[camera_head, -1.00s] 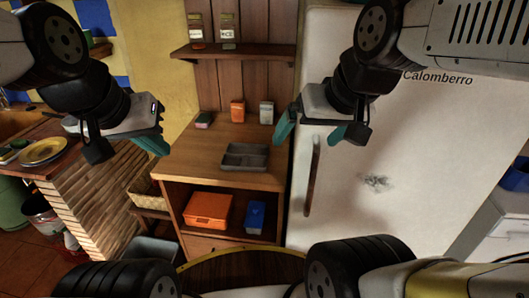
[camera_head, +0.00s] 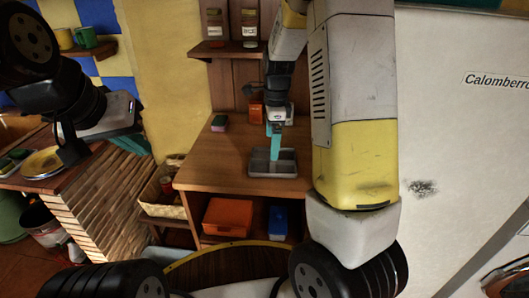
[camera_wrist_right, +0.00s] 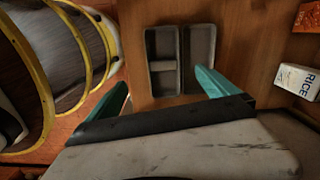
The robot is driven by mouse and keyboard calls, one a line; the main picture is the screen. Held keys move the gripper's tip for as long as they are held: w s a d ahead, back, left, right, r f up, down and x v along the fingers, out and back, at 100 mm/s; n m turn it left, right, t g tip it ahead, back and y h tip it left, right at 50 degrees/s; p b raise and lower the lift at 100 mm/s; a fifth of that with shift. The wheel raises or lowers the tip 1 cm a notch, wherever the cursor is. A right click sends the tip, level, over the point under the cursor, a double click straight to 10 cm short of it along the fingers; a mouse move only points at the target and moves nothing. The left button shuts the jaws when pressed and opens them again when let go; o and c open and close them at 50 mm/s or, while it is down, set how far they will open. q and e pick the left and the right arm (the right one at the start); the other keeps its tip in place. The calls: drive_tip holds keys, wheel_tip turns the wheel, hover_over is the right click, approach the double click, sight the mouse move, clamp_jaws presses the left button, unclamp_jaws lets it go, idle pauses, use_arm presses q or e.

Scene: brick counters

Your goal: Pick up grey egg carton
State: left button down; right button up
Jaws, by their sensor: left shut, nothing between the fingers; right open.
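The grey egg carton (camera_head: 259,169) is an open, divided tray lying on the wooden counter. It also shows whole at the top middle of the right wrist view (camera_wrist_right: 165,68). My right gripper (camera_head: 275,148) points down over the carton in the head view, its teal fingers covering part of it. In the right wrist view the fingers of my right gripper (camera_wrist_right: 160,80) are spread wide, with nothing between them. The carton appears beyond the fingertips, and the height gap is hard to judge. My left gripper (camera_head: 132,144) is shut and empty at the left, away from the counter.
An orange box (camera_head: 228,217) and a blue box (camera_head: 278,222) sit on the shelf below the counter (camera_head: 205,160). A rice box (camera_wrist_right: 297,80) stands on the counter near the carton. A small green-topped block (camera_head: 219,123) lies behind left. The white fridge (camera_head: 450,130) borders the right.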

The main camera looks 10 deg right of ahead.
sight(273, 165)
drive_tip(key=shift+m, duration=0.8)
drive_tip(key=f, duration=0.3)
drive_tip(key=w+f, duration=0.1)
drive_tip(key=f, duration=0.6)
drive_tip(key=shift+w+d+f, duration=0.25)
drive_tip(key=shift+w+d, duration=0.05)
drive_tip(key=shift+d, duration=0.1)
drive_tip(key=shift+c, duration=0.2)
